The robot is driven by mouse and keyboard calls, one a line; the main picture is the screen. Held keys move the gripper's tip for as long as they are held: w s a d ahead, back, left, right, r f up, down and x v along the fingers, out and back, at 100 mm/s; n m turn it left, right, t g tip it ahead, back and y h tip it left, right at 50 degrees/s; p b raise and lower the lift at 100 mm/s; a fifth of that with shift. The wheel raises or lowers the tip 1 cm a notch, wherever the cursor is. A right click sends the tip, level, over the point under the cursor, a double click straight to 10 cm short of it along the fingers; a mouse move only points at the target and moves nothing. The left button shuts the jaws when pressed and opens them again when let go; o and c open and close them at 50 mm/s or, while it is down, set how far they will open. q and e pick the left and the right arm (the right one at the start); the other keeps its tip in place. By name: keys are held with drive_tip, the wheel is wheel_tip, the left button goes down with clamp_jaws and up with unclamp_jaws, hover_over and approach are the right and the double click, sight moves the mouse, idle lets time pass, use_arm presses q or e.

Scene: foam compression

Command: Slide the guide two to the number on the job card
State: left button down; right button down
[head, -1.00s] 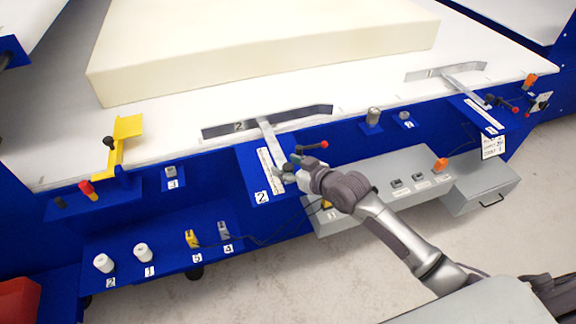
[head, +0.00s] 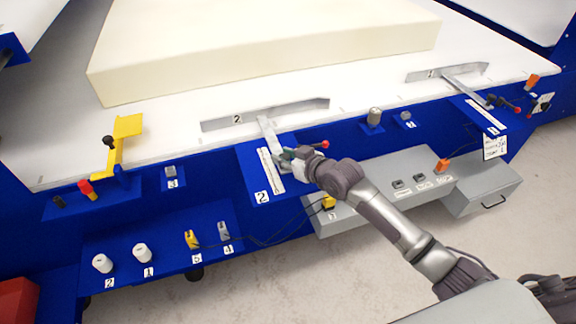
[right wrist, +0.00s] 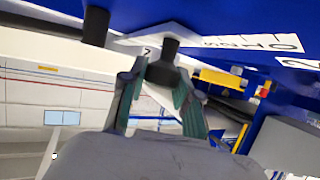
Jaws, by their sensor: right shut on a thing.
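Guide two (head: 302,109) is a long grey metal plate marked 2, standing on the white table edge before the foam. Its bar (head: 266,128) runs back over a blue bracket with a white scale (head: 271,172). My right gripper (head: 287,160) is at the near end of this bar. In the right wrist view, my right gripper's fingers (right wrist: 160,95) are shut around a black knob (right wrist: 164,70). A white card (head: 495,147) with small writing hangs at the right; I cannot read it surely. My left gripper is out of view.
A cream foam block (head: 260,50) lies on the white table (head: 60,150). A red-tipped lever (head: 322,145) is close beside my right gripper. Guide one (head: 425,74) stands farther right. A grey control box (head: 375,190) lies below my right forearm.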

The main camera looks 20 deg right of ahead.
drive_tip(key=shift+w, duration=0.3)
drive_tip(key=c, duration=0.8)
unclamp_jaws()
drive_tip(key=shift+s, duration=0.1)
drive_tip(key=v, duration=1.2)
